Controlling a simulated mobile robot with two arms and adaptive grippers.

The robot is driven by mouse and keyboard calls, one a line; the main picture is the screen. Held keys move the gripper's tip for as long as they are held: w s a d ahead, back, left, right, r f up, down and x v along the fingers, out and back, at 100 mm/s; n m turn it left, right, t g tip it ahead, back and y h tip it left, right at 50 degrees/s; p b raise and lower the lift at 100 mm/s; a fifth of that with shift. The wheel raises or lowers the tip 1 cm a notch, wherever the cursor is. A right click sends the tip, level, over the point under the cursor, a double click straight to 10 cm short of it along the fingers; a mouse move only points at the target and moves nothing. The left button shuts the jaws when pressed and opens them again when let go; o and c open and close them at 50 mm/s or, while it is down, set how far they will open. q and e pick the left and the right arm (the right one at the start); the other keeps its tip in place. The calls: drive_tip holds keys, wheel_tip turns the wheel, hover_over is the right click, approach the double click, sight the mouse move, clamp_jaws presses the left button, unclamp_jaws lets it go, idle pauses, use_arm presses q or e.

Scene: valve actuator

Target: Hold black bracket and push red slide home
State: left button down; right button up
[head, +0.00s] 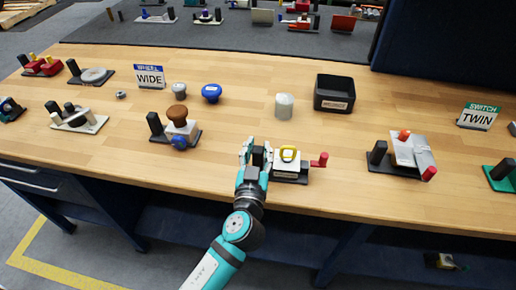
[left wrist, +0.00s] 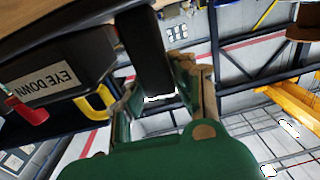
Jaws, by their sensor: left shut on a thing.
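The black bracket (head: 257,157) is an upright black post at the left end of a small dark base on the wood bench. In the left wrist view it is a dark block (left wrist: 146,50) between the fingers. My left gripper (head: 256,153) is shut on it, one finger on each side. To its right is a pale block with a yellow ring (head: 288,154), also seen in the left wrist view as a yellow loop (left wrist: 97,106). The red slide's knob (head: 321,160) sticks out at the right end; a red end (left wrist: 26,109) shows in the left wrist view. My right gripper is not in view.
A grey-white cylinder (head: 284,105) and a black bin (head: 334,94) stand behind. Another fixture with red knobs (head: 407,152) is to the right, and one with a brown knob (head: 178,126) to the left.

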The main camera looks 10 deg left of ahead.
use_arm(q)
drive_tip(key=shift+f, duration=0.2)
idle(0.4)
drive_tip(key=shift+r, duration=0.4)
idle(1.7)
drive_tip(key=c, duration=1)
unclamp_jaws()
drive_tip(key=shift+s+f, duration=0.1)
drive_tip(key=shift+s, duration=0.25)
drive_tip(key=s, duration=1.1)
drive_tip(key=shift+s+d, duration=0.15)
drive_tip(key=shift+d, duration=0.15)
